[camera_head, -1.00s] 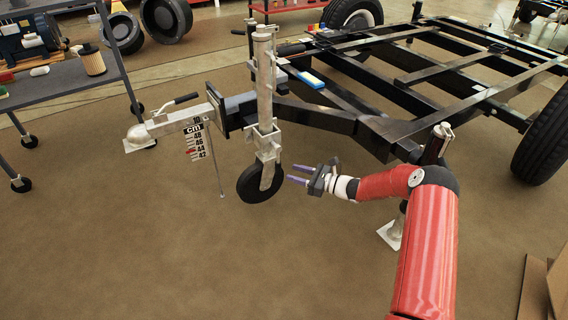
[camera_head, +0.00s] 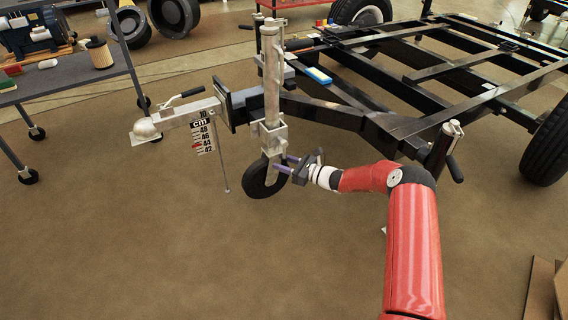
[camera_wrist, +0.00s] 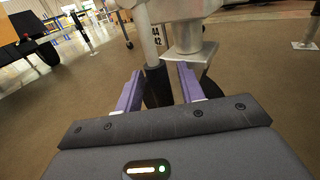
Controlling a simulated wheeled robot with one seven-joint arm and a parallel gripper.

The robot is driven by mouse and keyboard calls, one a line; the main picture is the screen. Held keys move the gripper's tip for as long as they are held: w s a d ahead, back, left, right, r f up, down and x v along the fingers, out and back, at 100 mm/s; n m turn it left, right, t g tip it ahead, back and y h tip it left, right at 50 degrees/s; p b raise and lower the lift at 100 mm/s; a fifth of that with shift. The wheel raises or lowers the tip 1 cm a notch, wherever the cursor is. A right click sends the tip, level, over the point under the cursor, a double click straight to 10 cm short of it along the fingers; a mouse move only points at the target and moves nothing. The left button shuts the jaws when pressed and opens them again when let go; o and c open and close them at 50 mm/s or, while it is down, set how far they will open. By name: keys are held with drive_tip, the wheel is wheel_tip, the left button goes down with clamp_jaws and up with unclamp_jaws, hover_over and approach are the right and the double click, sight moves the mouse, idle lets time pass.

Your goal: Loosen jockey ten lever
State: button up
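The jockey wheel assembly stands upright at the trailer's front, with a silver tube (camera_head: 272,75), a clamp bracket (camera_head: 268,135) and a black wheel (camera_head: 262,180). I cannot single out a clamp lever on it. My gripper (camera_head: 283,162) is to the right of the tube's lower end, beside the wheel and below the bracket, fingers pointing left. Whether the fingers touch anything is unclear.
The coupling with its handle (camera_head: 182,97) and a cm scale (camera_head: 203,135) are left of the tube. The black trailer frame (camera_head: 330,112) extends back right. Another post with a dark handle (camera_head: 453,168) stands near my arm. A shelf cart (camera_head: 75,78) is at left.

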clamp_jaws()
